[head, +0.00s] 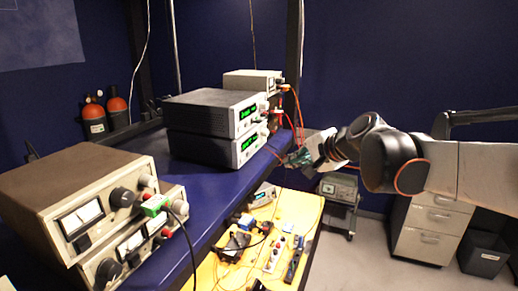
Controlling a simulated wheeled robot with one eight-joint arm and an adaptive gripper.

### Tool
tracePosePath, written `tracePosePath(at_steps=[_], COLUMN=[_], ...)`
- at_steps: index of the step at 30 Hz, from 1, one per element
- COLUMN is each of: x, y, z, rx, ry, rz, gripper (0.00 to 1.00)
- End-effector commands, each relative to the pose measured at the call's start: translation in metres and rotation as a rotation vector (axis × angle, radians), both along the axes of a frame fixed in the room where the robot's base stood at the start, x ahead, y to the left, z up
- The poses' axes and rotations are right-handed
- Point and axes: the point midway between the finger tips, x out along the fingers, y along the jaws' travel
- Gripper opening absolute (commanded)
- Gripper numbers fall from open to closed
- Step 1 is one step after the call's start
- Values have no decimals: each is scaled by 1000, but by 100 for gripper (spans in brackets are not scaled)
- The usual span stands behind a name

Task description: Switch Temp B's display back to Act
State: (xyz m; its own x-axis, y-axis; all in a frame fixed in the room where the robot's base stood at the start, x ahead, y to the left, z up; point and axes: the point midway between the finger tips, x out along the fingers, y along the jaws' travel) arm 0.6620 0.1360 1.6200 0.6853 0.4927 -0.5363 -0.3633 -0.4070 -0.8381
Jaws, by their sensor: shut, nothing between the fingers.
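My gripper (299,157) is at the end of my arm, which reaches in from the right. It is small and dark here, in front of the bench's right edge, with its fingers shut and empty. Two dark-topped instruments with lit green displays are stacked on the blue bench, an upper one (246,114) and a lower one (247,149). My gripper is to the right of the lower one, apart from it in the picture. A small light-fronted unit (263,195) sits below on the yellow surface. No label reading Temp B is legible, and I cannot tell which display is Temp B's.
Two beige analog-meter units (85,208) are stacked at the blue bench's (185,190) near left. Red cables (291,106) hang beside the stacked instruments, close to my gripper. The yellow surface (295,208) holds tools and a power strip. A cart (338,200) and drawers (432,228) stand behind.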

Motion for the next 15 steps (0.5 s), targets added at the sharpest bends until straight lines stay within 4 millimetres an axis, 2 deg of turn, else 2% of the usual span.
tracePosePath(at_steps=[9, 15], x=[0, 5], y=[1, 14], z=[-1, -1], rx=[-1, -2], ry=[0, 0], rz=[1, 2], gripper=[0, 0])
